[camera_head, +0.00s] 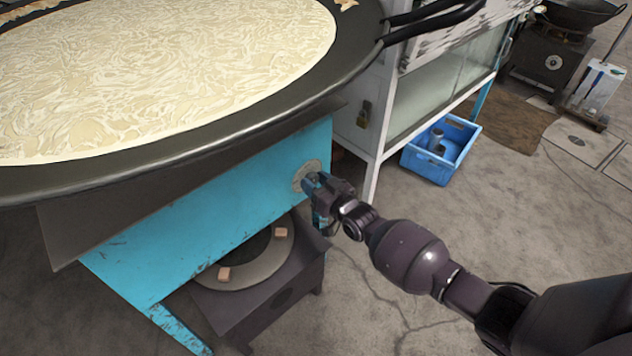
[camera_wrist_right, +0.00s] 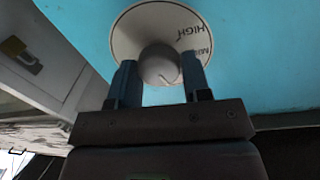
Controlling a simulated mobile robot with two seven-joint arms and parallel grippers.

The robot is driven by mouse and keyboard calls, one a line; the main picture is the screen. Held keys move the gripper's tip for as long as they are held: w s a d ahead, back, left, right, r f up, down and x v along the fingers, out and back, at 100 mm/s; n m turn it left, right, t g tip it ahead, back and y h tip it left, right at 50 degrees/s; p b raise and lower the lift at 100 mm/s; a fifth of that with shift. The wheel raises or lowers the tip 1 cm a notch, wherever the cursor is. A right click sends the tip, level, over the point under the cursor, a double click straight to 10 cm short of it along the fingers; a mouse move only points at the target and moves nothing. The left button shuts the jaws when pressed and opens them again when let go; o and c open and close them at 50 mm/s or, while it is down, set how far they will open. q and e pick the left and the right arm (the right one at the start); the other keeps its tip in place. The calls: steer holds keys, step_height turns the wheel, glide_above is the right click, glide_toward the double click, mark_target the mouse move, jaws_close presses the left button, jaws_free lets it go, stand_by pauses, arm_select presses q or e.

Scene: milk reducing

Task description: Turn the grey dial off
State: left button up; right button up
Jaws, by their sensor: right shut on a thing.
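The grey dial (camera_wrist_right: 160,66) sits on a round pale plate (camera_head: 300,173) on the blue stove panel (camera_head: 215,205). The plate carries the word HIGH, which shows in the right wrist view, with part of another word beside it. My right gripper (camera_wrist_right: 160,80) is shut on the dial, one finger on each side of it. In the head view my right gripper (camera_head: 314,184) reaches the plate from the lower right and hides the dial. My left gripper is not in view.
A large black pan (camera_head: 190,150) of pale, milky contents overhangs the panel. A dark burner stand (camera_head: 265,310) is below. A glass-fronted cabinet (camera_head: 440,90) and a blue crate (camera_head: 432,166) stand to the right. The floor at the lower right is open.

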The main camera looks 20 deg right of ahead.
steer(key=shift+m, duration=1.6)
steer(key=o, duration=0.9)
steer(key=shift+o, duration=0.2)
